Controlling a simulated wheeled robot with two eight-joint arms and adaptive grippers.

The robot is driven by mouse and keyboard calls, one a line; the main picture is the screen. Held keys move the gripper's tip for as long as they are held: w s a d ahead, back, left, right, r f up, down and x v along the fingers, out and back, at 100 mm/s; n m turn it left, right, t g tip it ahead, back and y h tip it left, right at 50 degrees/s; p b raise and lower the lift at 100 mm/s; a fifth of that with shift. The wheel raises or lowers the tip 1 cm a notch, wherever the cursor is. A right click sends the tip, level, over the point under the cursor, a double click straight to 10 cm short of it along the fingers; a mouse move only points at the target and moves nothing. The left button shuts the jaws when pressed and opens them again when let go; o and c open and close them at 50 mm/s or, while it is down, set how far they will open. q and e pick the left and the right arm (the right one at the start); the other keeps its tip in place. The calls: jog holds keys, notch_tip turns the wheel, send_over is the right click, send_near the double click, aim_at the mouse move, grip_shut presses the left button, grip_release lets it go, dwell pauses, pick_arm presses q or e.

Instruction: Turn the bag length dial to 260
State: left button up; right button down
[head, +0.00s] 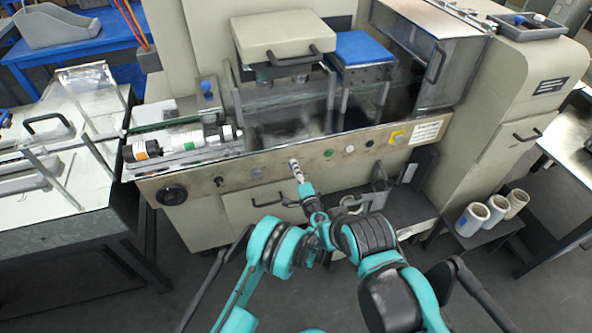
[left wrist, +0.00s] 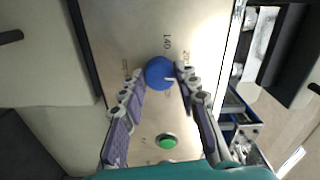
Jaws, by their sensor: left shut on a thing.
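The bag length dial (left wrist: 157,72) is a round blue knob on the bare metal control panel (left wrist: 120,28). It shows in the left wrist view with a short white mark toward its right side. The label 140 stands above it; smaller labels at its left and right are too blurred to read surely. My left gripper (head: 296,166) is at the panel front, with its two fingers on either side of the knob and shut on it. In the head view the gripper hides the knob. My right gripper cannot be made out in either view.
A green button (left wrist: 166,141) sits close to the dial. A drawer handle (head: 268,199) sticks out below the panel.

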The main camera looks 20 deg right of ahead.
pick_arm(q)
jog(key=shift+m, duration=1.9)
jog(key=o, duration=1.2)
jog(key=shift+c, duration=0.2)
